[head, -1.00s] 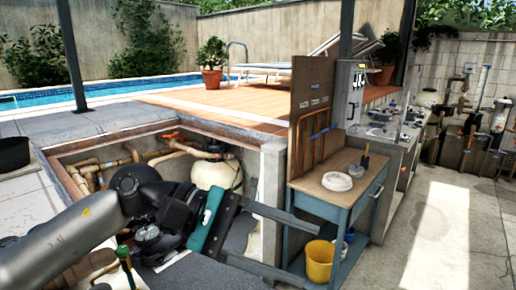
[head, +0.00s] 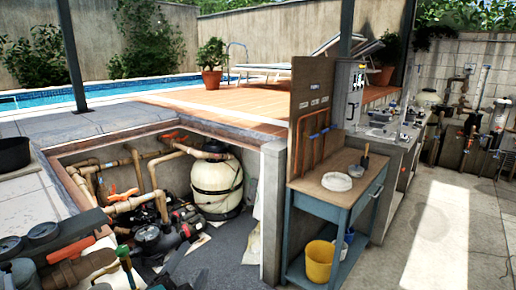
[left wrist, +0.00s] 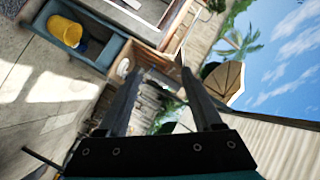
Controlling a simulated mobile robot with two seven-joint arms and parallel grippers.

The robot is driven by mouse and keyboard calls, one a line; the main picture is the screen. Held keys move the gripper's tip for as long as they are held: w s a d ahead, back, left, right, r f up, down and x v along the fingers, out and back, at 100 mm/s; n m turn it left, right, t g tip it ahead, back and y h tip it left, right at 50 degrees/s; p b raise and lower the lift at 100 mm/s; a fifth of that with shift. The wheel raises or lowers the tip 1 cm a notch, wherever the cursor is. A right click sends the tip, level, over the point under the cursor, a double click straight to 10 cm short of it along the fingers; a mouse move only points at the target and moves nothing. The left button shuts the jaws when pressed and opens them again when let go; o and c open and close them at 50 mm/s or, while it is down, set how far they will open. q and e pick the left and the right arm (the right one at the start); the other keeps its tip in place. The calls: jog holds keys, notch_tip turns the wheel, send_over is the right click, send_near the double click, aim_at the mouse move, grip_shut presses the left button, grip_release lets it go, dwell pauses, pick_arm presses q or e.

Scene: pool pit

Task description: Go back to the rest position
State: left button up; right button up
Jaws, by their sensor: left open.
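My left gripper (left wrist: 160,76) shows in the left wrist view. Its two long dark fingers stand apart with nothing held between them. Pool-pit surroundings and a tan parasol lie beyond the fingertips. In the head view my left arm no longer crosses the pit, and I cannot clearly make out the gripper there. My right gripper is in neither view.
The open pit holds pipes, a pump (head: 155,240) and a cream filter tank (head: 216,188). A blue bench (head: 333,200) stands right of it, with a white dish (head: 337,181) on top and a yellow bucket (head: 320,262) below. Paving at the right is clear.

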pick_arm(q)
jog(key=s+a+f+n+g+y, duration=0.1)
jog(key=s+a+f+n+g, duration=0.1)
jog(key=s+f+n+g, duration=0.6)
jog(key=s+a+f+n+g, duration=0.2)
jog(key=s+f+g, duration=0.3)
jog(key=s+f, duration=0.85)
jog(key=s+f+b, duration=0.1)
jog(key=s+f, duration=0.1)
jog(key=f, duration=1)
jog(key=s+f+b, duration=0.1)
jog(key=s+f, duration=0.1)
jog(key=f, duration=0.9)
jog(key=s+a+f+g, duration=0.2)
jog(key=s+f, duration=1.1)
jog(key=s, duration=0.1)
jog(key=shift+s+a+f+b, duration=0.2)
jog(key=shift+s+a+b, duration=0.1)
jog(key=shift+b, duration=0.15)
